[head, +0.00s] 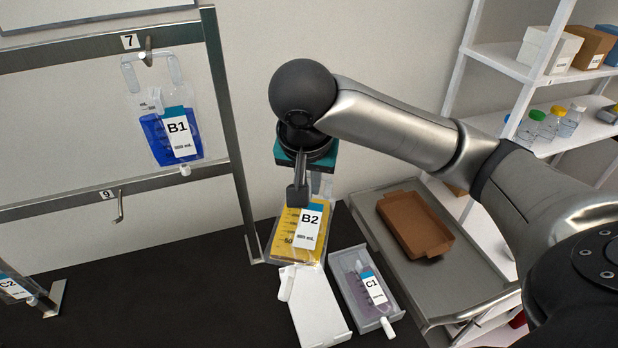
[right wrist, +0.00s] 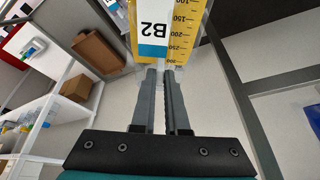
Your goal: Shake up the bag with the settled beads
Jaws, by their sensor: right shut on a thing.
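Bag B2 (head: 284,246), with yellow contents and a white and teal label, hangs from my right gripper (head: 298,196) above and behind a white tray (head: 318,302). My right gripper is shut on the bag's top edge. The right wrist view also shows the gripper (right wrist: 165,74) closed at the edge of bag B2 (right wrist: 187,35). Bag B1 (head: 157,138), with blue contents, hangs from hook 7. Bag C1 (head: 355,290), pale purple, lies in another tray. Bag C2 (head: 14,286) is partly cut off at the left. I cannot make out settled beads in any bag. My left gripper is not in view.
A metal rack (head: 228,130) with an empty hook 9 (head: 119,208) stands at the left. A grey cart (head: 462,272) with a brown tray (head: 414,225) is at the right, before white shelves (head: 489,55) with bottles and boxes. The dark tabletop (head: 180,300) is clear at left centre.

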